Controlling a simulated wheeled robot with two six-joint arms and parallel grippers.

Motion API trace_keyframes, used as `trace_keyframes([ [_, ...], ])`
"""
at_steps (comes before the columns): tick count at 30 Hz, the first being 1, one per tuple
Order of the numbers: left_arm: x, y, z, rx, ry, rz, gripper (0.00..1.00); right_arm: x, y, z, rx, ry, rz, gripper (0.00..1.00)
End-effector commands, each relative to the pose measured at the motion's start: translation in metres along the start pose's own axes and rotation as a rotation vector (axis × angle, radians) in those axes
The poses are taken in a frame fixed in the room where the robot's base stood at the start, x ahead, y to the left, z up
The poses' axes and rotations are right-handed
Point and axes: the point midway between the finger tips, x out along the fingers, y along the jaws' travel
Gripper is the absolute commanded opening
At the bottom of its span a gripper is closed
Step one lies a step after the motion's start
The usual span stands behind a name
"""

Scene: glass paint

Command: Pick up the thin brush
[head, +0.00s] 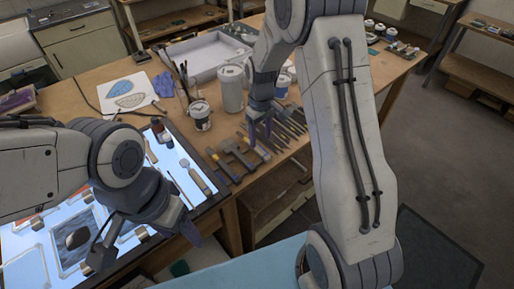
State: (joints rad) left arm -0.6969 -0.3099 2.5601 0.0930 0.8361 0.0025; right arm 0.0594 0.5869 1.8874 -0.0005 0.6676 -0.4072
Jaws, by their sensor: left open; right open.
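I cannot tell for sure which item is the thin brush. Several slim brush-like tools (290,121) lie in a row on the wooden table, right beside and partly behind my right gripper. My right gripper (261,130) points down over the table at the left end of that row; I see nothing clearly held in it. Several brushes (183,76) also stand upright by a small jar. A thin stick-like tool (181,189) lies on the lit panel. My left gripper (146,246) is open and empty above the lit panel's near right corner.
A lit panel (205,199) with glass pieces fills the lower left. Wide-headed tools (236,158) lie between it and my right gripper. A labelled jar (200,117), a white canister (231,88) and a white tray (198,51) stand behind. My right arm hides part of the table.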

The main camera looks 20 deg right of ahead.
Motion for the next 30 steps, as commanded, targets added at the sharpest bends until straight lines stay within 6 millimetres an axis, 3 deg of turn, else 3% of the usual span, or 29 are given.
trace_keyframes([
  [13, -0.025, 0.002, -0.001, 0.002, 0.0, 0.0, 0.67, 0.048, -0.002, -0.007, -0.001, -0.003, -0.002, 0.62],
  [22, -0.025, 0.002, -0.001, 0.002, 0.0, 0.0, 0.67, 0.054, -0.001, -0.008, 0.0, 0.001, 0.0, 0.62],
  [23, -0.025, 0.002, -0.001, 0.002, 0.0, 0.0, 0.67, 0.054, -0.001, -0.008, 0.0, 0.001, 0.0, 0.55],
  [27, -0.025, 0.002, -0.001, 0.002, 0.0, 0.0, 0.67, 0.054, -0.001, -0.008, 0.0, 0.001, 0.0, 0.01],
  [30, -0.025, 0.002, -0.001, 0.002, 0.0, 0.0, 0.67, 0.054, -0.001, -0.008, 0.0, 0.001, 0.0, 0.0],
])
